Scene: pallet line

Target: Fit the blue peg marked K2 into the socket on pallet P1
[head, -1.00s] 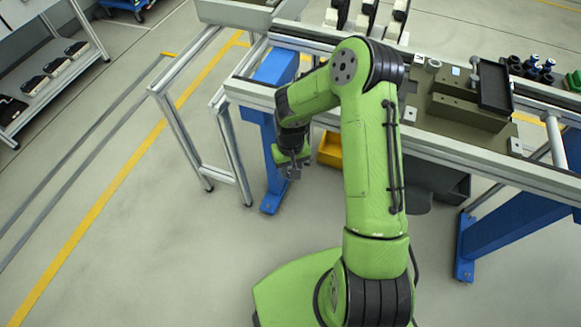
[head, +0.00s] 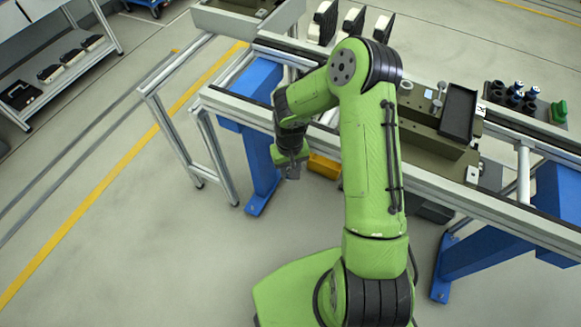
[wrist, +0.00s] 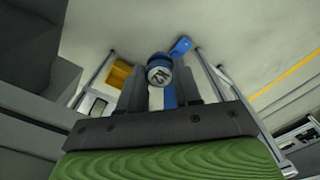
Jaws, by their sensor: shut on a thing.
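The blue peg marked K2 (wrist: 160,76) is between the fingers of my gripper (wrist: 160,88), its round grey top with the mark facing the wrist camera. In the head view my gripper (head: 291,172) hangs low in front of the conveyor's near rail; the peg cannot be made out there. An olive pallet (head: 425,139) lies on the conveyor, to the right of my gripper and partly behind my arm. It carries blocks, a dark tray and an upright grey pin. I cannot read a P1 label, and I cannot make out the socket clearly.
The conveyor's near rail (head: 262,117) runs between my gripper and the pallet. A rack of dark holders with blue pegs (head: 516,90) and a green piece (head: 558,111) stand at right. A yellow bin (head: 323,166) sits under the conveyor.

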